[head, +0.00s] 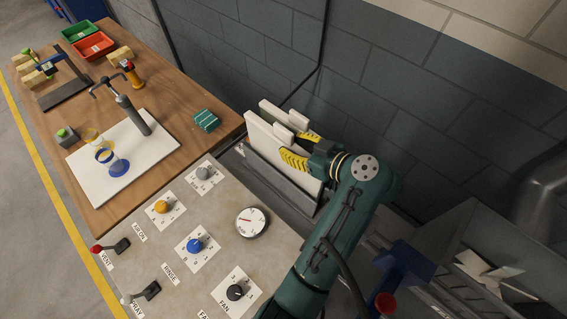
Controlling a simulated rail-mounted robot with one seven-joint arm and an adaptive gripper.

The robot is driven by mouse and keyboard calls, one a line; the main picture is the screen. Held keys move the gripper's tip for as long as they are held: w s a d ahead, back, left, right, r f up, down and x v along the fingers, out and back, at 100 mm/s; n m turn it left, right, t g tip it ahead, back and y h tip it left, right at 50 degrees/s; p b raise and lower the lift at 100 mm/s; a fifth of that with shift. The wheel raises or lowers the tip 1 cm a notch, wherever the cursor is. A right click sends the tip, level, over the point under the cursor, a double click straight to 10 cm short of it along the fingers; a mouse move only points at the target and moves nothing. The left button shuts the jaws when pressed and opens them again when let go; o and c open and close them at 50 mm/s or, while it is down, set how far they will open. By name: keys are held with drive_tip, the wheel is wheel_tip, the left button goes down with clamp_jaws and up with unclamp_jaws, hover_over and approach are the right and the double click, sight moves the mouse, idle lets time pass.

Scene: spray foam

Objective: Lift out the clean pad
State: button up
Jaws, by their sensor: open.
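White upright pads stand in a grey rack (268,180) beside the control panel. The front pad (262,138) is the larger one in view, and a second pad (272,110) stands behind it. Both look plain white; I cannot tell which one is the clean pad. My gripper (304,148) is open at the right part of the pads. One yellow ribbed finger is on the near side of the front pad and the other is further back. I cannot tell whether the fingers touch a pad. My arm hides the right end of the rack.
A control panel (215,270) with knobs, levers and a gauge (253,222) lies in front of the rack. A wooden table (190,85) on the left holds a white board (90,170) and a teal block (206,120). A grey block wall (400,90) stands close behind the rack.

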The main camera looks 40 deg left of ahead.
drive_tip(key=shift+a+f, duration=0.2)
drive_tip(key=shift+a, duration=0.4)
drive_tip(key=shift+d, duration=0.1)
drive_tip(key=shift+c, duration=0.2)
clamp_jaws()
drive_tip(key=shift+r, duration=0.15)
